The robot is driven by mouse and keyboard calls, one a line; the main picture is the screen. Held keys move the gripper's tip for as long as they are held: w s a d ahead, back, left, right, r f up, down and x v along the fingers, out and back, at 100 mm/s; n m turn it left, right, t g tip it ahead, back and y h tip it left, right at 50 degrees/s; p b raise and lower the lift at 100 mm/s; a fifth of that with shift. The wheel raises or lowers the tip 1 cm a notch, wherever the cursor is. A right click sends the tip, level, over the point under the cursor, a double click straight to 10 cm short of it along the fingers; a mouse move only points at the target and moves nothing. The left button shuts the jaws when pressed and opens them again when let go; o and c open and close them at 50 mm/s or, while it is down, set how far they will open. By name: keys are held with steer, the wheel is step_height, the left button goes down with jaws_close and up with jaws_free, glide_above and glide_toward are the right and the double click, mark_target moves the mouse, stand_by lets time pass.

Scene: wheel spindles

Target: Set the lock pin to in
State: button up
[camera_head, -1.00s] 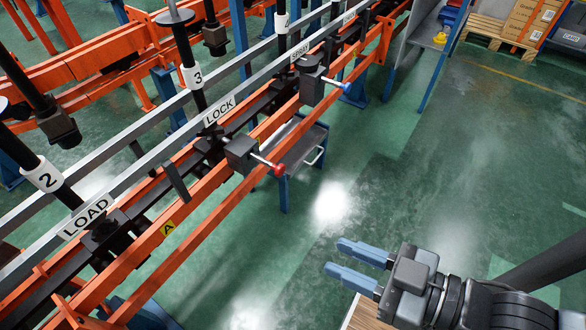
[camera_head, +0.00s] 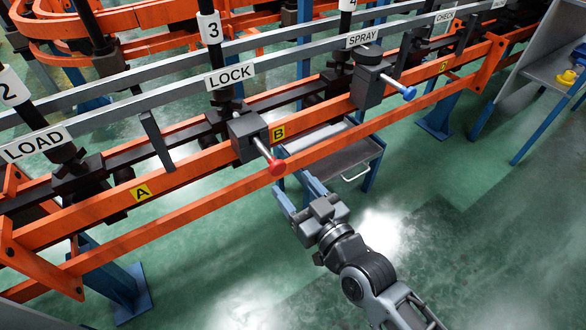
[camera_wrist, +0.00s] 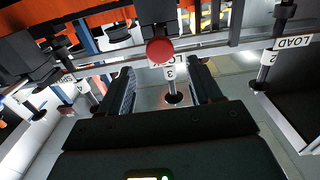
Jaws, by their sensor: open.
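The lock pin has a red knob (camera_head: 277,167) on a thin rod. It sticks out from a dark grey block (camera_head: 248,136) on the orange rail below the LOCK sign (camera_head: 230,76). A length of bare rod shows between block and knob. In the wrist view the red knob (camera_wrist: 160,50) faces the camera, just beyond the fingers and roughly centred between them. My gripper (camera_head: 296,187) is open and empty, just below and right of the knob in the head view. The gripper (camera_wrist: 164,72) also shows in the wrist view. I see no contact with the knob.
A similar block with a blue knob (camera_head: 409,93) sits to the right below the SPRAY sign (camera_head: 362,38). A grey tray cart (camera_head: 340,160) stands behind the gripper under the rail. Orange rails (camera_head: 190,185) run across. The green floor at lower right is clear.

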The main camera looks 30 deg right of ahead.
mark_target(279, 169)
steer(key=w, duration=0.7)
steer(key=shift+w, duration=0.15)
steer(key=shift+c, duration=0.2)
steer(key=shift+r, duration=0.1)
jaws_close()
